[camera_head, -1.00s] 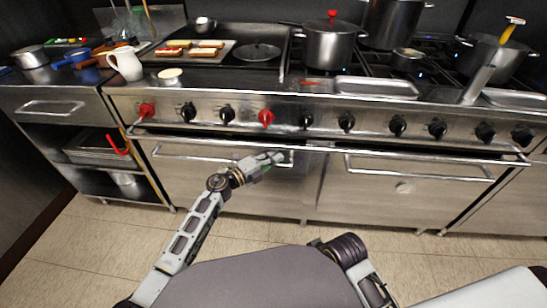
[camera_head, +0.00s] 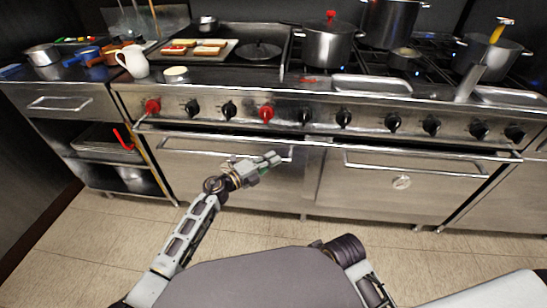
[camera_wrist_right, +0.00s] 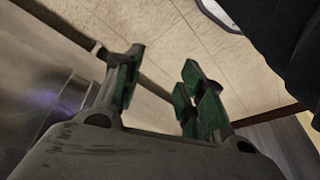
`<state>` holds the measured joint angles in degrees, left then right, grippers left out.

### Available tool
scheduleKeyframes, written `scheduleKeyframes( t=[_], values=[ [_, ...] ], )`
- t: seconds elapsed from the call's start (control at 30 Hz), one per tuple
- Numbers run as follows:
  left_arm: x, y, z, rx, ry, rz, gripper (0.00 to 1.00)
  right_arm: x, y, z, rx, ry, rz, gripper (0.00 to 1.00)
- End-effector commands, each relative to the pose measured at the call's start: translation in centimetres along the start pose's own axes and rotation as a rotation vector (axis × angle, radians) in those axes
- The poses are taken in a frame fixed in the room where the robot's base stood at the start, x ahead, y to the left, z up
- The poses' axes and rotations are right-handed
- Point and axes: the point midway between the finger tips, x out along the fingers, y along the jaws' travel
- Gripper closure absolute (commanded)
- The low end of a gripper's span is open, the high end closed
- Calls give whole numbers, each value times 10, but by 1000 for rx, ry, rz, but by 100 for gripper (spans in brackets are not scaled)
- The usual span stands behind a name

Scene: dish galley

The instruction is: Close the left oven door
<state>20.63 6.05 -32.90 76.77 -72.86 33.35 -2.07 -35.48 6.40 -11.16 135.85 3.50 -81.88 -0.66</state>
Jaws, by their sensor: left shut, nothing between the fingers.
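The left oven door (camera_head: 215,178) is a steel panel below the red and black knobs, with a bar handle (camera_head: 205,152) along its top. It stands almost upright, with a dark strip above it. Whether it is fully shut, I cannot tell. My left gripper (camera_head: 275,158) is in front of the door's upper right part, near the right end of the handle. Its fingers are together and empty. Whether it touches the door is unclear. My right gripper (camera_wrist_right: 158,90) shows in the right wrist view, its green-padded fingers apart with nothing between them, above the floor.
The right oven door (camera_head: 400,185) with its own handle is beside the left one. A long rail (camera_head: 400,149) runs above both doors. Pots and trays stand on the range top. An open-shelved counter (camera_head: 95,150) is at the left. The tiled floor in front is clear.

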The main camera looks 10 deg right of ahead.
Motion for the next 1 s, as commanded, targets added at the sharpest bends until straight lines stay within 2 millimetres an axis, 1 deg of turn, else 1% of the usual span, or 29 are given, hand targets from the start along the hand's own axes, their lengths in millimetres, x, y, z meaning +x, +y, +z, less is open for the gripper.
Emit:
scheduleKeyframes(
  t=[0.37,0.8,1.0],
  values=[
    [-23,-1,0,-1,-1,2,100,7,2,4,2,-21,3,60],
    [-73,-2,-1,-1,1,3,100,22,6,8,5,-47,13,60],
    [-90,-2,-1,-1,0,2,100,27,8,7,5,-52,16,60]
  ],
)
